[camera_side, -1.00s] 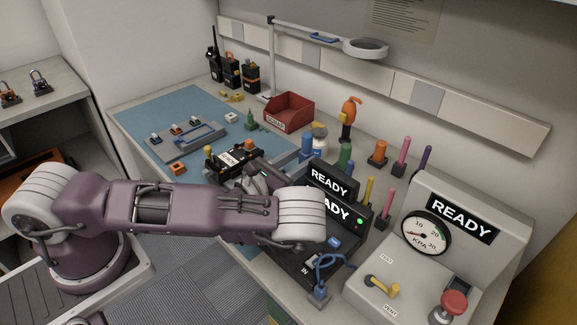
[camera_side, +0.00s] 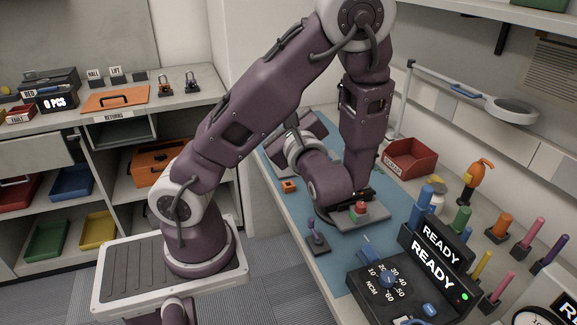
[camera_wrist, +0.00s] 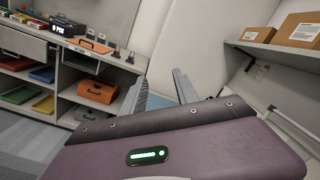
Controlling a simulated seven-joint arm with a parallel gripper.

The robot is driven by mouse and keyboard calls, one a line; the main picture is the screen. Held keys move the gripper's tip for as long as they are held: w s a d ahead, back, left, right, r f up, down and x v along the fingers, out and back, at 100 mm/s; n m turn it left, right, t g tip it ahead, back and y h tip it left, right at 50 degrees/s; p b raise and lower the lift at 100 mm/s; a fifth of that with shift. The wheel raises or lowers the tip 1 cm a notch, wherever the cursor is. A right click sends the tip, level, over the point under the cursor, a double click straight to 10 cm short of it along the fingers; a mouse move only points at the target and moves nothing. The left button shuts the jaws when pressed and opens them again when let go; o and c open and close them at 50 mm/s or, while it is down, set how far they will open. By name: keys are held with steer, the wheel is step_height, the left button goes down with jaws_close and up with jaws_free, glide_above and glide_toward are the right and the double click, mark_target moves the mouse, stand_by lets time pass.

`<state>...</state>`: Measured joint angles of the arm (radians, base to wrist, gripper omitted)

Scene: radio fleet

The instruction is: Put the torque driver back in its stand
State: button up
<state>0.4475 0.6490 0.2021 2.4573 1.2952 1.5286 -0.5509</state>
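I cannot tell for sure which tool is the torque driver. A slim purple-handled tool (camera_side: 312,229) stands upright on a small dark base (camera_side: 319,244) near the mat's front edge in the side view. Several coloured handles stand in dark holders at the right, including an orange one (camera_side: 501,225); an orange-and-yellow tool (camera_side: 478,178) stands behind them. My gripper (camera_wrist: 160,88) is open in the wrist view, with nothing visible between its fingers. It points toward the wall and left shelves, raised clear of the bench; in the side view my wrist hides much of it.
The torque tester (camera_side: 388,280) with its dial stands at the front, before two READY displays (camera_side: 433,262). A red bin (camera_side: 411,158) and magnifier lamp (camera_side: 511,109) are behind. A grey fixture (camera_side: 372,221) is below my wrist. Blue mat (camera_side: 335,262) is clear at front.

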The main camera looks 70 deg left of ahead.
steer(key=s+d+f+n+g+h, duration=0.3)
steer(key=s+d+f+n+h, duration=0.2)
steer(key=s+d+n+h, duration=0.65)
steer(key=w+d+r+t+h, duration=0.5)
steer(key=d+r+t+h, duration=0.1)
steer(key=d+t+h, duration=0.1)
steer(key=shift+w+d+r+t, duration=0.3)
steer(key=shift+d+t, duration=0.3)
steer(key=shift+d, duration=0.65)
steer(key=shift+m, duration=0.25)
